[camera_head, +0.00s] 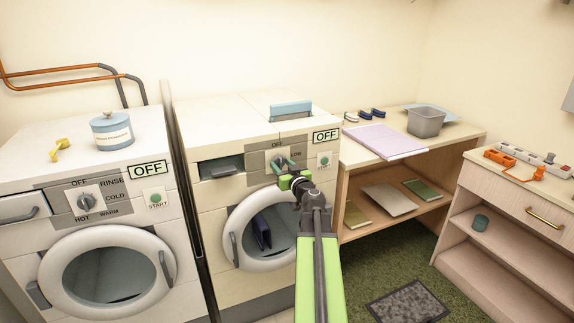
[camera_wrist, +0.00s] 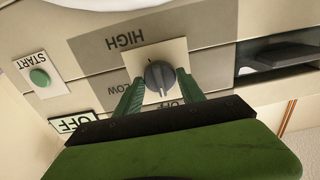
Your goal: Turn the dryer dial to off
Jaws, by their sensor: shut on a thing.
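In the head view the gripper (camera_head: 283,165) partly covers the dial. The direction of the dial's pointer is hard to tell. The dryer's sign (camera_head: 326,136) reads OFF.
A washer (camera_head: 75,180) with its own dial and OFF sign stands at left. The dryer's green START button (camera_wrist: 39,77) is beside the dial. A wooden shelf table (camera_head: 350,160) stands right of the dryer, and a drawer cabinet (camera_head: 515,195) is further right.

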